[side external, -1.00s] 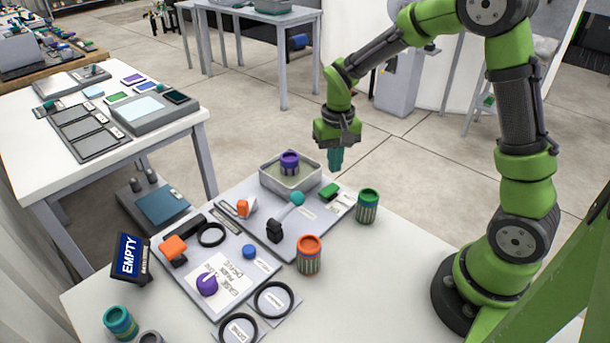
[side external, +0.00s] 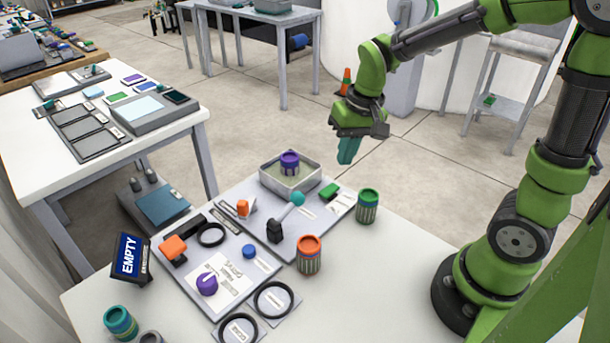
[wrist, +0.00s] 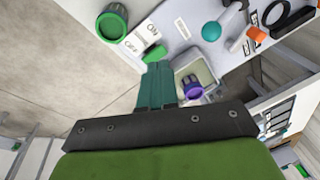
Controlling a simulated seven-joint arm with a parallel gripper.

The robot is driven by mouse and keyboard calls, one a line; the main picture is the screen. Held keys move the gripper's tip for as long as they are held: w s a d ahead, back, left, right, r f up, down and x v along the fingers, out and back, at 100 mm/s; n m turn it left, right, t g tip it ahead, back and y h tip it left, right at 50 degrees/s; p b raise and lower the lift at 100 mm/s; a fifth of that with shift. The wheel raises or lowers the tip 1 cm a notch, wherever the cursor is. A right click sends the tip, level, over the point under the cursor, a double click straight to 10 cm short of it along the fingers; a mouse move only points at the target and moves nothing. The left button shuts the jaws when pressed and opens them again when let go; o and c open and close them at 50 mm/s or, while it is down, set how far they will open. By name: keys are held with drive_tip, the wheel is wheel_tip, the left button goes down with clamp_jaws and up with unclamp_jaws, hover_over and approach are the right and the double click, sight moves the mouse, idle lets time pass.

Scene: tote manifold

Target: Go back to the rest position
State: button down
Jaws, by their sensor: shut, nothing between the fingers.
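My gripper (side external: 347,150) hangs in the air above the far side of the white table, its teal fingers together with nothing between them. In the wrist view its fingers (wrist: 157,85) point toward the table edge. It is apart from everything on the table. Below and left of it in the side view, a purple-topped canister (side external: 289,162) stands in a grey tote (side external: 304,182). The canister also shows in the wrist view (wrist: 192,87), right of the fingers.
A green-topped canister (side external: 368,204) and an orange-topped canister (side external: 309,254) stand on the table. A lever with a teal knob (side external: 297,199) rises from the grey panel. An "EMPTY" sign (side external: 129,256) stands at the left. Black rings (side external: 274,299) lie in front. The air around my gripper is clear.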

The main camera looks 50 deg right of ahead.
drive_tip(key=s+a+r+n+t+y, duration=0.1)
drive_tip(key=s+a+r+t, duration=0.3)
drive_tip(key=s+r, duration=0.5)
drive_tip(key=shift+s+r+t, duration=0.15)
drive_tip(key=shift+s+t, duration=0.15)
drive_tip(key=shift+t, duration=0.3)
drive_tip(key=n+g+h, duration=0.2)
drive_tip(key=n+g, duration=0.2)
drive_tip(key=g, duration=0.3)
hover_over(327, 193)
wheel_tip(327, 193, down, 7)
drive_tip(key=shift+d, duration=0.3)
drive_tip(key=f, duration=1.4)
drive_tip(key=shift+a, duration=0.3)
